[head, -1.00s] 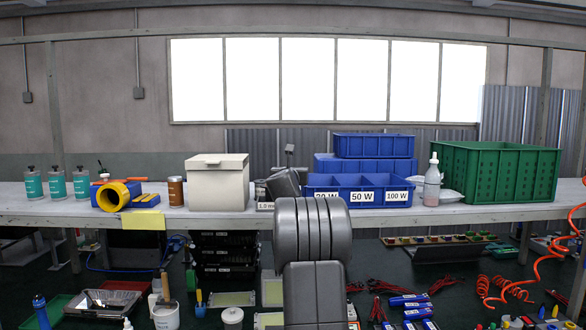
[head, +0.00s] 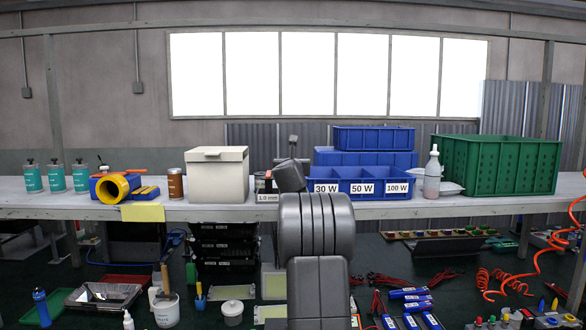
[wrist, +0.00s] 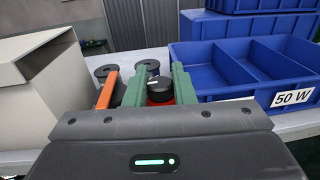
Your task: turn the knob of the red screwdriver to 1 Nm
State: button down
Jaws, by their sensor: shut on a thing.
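In the wrist view the black knob (wrist: 159,84) of the red screwdriver shows between the two green fingers of my gripper (wrist: 159,87), which is shut on it. A white mark on the knob points left. A small part of the screwdriver's red body (wrist: 160,98) shows below the knob; the rest is hidden. No scale number can be read. In the head view my gripper (head: 290,176) is at the bench, left of the blue divided bin, and the screwdriver cannot be made out.
A beige lidded box (head: 218,178) stands close on the left. The blue bin (head: 362,188) with wattage labels stands close on the right. Dark spools (wrist: 105,72) and an orange piece (wrist: 107,90) are beside and behind the fingers. A green crate (head: 500,165) is farther right.

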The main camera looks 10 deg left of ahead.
jog(key=n+y+b, duration=0.2)
jog(key=y+b, duration=0.1)
jog(key=shift+d+f+g, duration=0.1)
jog(key=shift+f+g, duration=0.25)
jog(key=shift+g, duration=0.05)
jog(key=n+y, duration=0.1)
jog(key=y, duration=0.1)
jog(key=n+g+y, duration=0.1)
jog(key=y, duration=0.1)
jog(key=shift+r+n+g, duration=0.3)
jog(key=shift+n, duration=0.1)
jog(key=n+y, duration=0.1)
jog(key=g+y+p, duration=0.1)
jog(key=shift+r+n+g+y, duration=0.2)
jog(key=shift+n+g+y, duration=0.1)
jog(key=shift+n, duration=0.1)
jog(key=n+g+y+p, duration=0.2)
jog(key=p, duration=0.1)
jog(key=shift+r, duration=0.1)
jog(key=shift+f+n+g+y+p, duration=0.25)
jog(key=shift+n+g+y+p, duration=0.8)
jog(key=shift+g, duration=0.55)
jog(key=shift+n+g+y, duration=0.25)
jog(key=shift+g, duration=0.05)
jog(key=c, duration=1.3)
grip_release()
jog(key=shift+o, duration=0.2)
